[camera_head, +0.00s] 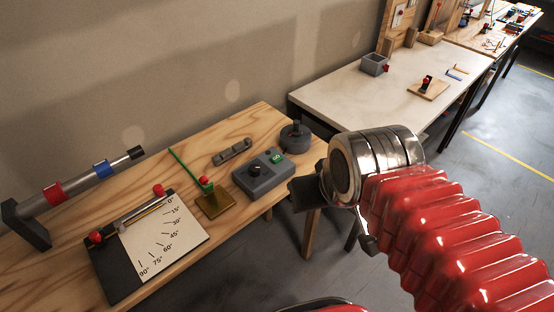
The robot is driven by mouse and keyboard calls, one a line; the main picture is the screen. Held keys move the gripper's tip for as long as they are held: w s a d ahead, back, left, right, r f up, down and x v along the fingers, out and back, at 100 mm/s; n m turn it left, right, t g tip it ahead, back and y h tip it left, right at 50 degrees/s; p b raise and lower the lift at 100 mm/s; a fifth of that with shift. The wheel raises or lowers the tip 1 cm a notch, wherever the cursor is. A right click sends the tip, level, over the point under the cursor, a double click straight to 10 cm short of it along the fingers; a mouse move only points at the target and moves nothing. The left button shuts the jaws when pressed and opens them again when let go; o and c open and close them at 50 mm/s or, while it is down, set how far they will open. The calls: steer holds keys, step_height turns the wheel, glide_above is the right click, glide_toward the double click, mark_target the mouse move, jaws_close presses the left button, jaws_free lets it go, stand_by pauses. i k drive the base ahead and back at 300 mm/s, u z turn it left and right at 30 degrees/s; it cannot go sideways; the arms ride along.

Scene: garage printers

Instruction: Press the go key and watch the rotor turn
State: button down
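The green go key (277,157) is on the top right of a grey control box (262,188), which also carries a black knob. The box stands near the right end of the wooden bench. A dark round unit (295,136), probably the rotor, stands just behind the box at the bench's back right; whether it turns cannot be told. My gripper (303,194) is a dark shape at the end of my red arm, to the right of the box and apart from it in the picture. Its fingertips are not clear, and I see nothing held.
On the bench are a grey slotted block (232,151), a brass plate with a green rod (214,204), an angle-scale board (165,240) and a banded tube on a stand (80,183). A white-topped table (350,98) stands behind. Grey floor is open at right.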

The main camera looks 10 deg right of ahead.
mark_target(275, 158)
steer(key=u, duration=1)
steer(key=i, duration=0.45)
steer(key=z, duration=0.1)
